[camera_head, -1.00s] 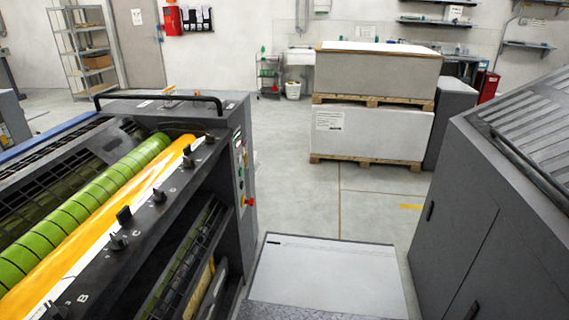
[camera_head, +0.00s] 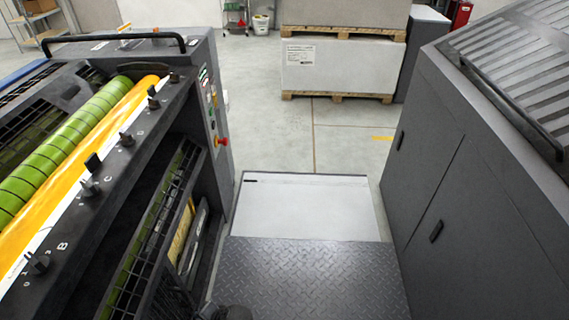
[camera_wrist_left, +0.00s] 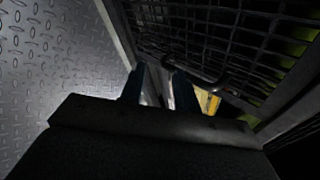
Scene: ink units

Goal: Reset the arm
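My left gripper (camera_wrist_left: 158,85) shows in the left wrist view as two dark fingers standing apart, with a gap and nothing held between them. It is close to a dark wire-mesh guard (camera_wrist_left: 220,40) of the ink unit, with the tread plate floor (camera_wrist_left: 45,75) to the left. Whether the fingers touch the guard cannot be told. The ink unit (camera_head: 125,165) stands on the left in the head view, with a green roller (camera_head: 65,150) and a yellow-inked roller (camera_head: 75,185). My right gripper is in neither current view.
A dark grey cabinet (camera_head: 480,180) stands close on the right. Between it and the ink unit lie a tread plate (camera_head: 310,275) and a pale panel (camera_head: 310,205). Beyond is open floor (camera_head: 270,130), then stacked pallets with large grey blocks (camera_head: 340,68).

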